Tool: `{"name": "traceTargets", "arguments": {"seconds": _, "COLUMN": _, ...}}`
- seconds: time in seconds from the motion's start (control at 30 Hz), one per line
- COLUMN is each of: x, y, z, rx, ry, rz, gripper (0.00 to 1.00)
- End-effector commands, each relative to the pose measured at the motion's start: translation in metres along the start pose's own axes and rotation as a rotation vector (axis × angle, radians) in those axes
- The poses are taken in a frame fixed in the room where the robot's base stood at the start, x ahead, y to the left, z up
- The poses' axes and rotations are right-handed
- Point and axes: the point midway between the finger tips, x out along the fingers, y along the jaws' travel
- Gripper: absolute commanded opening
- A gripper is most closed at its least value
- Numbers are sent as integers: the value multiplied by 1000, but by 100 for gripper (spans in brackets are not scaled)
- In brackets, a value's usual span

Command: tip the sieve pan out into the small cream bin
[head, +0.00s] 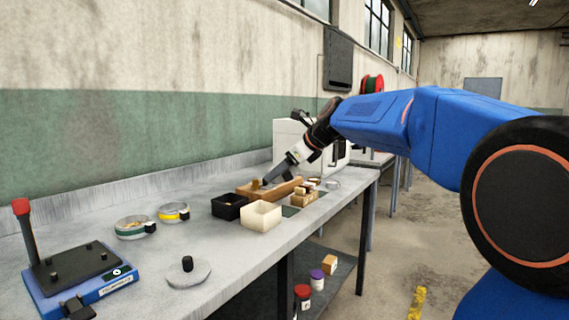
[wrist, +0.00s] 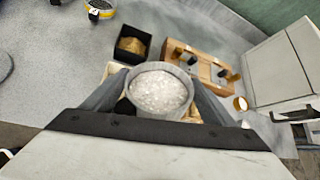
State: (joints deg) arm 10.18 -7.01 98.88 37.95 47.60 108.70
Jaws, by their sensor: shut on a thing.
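My gripper (wrist: 160,100) is shut on the round grey sieve pan (wrist: 160,76), with one finger on each side. Pale, whitish grain lies in the pan in the wrist view. The small cream bin (head: 261,216) stands near the front edge of the bench in the head view. In the wrist view, a cream edge (wrist: 115,67) shows just beyond the pan, and the pan hides most of what is under it. In the head view, my gripper (head: 270,178) is low over the bench near the wooden block, and I cannot make out the pan there.
A black bin (head: 229,207) with brown contents stands left of the cream bin. A wooden block (head: 262,192) with knobs lies behind. A white cabinet (wrist: 283,66) is at right.

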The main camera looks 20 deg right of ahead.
Motion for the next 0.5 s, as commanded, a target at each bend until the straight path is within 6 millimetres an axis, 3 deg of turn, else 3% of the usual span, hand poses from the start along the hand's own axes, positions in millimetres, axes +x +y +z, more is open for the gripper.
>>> {"name": "traceTargets", "arguments": {"seconds": 0.5, "x": 16, "y": 15, "z": 0, "rx": -221, "ry": 215, "rz": -92, "gripper": 16}}
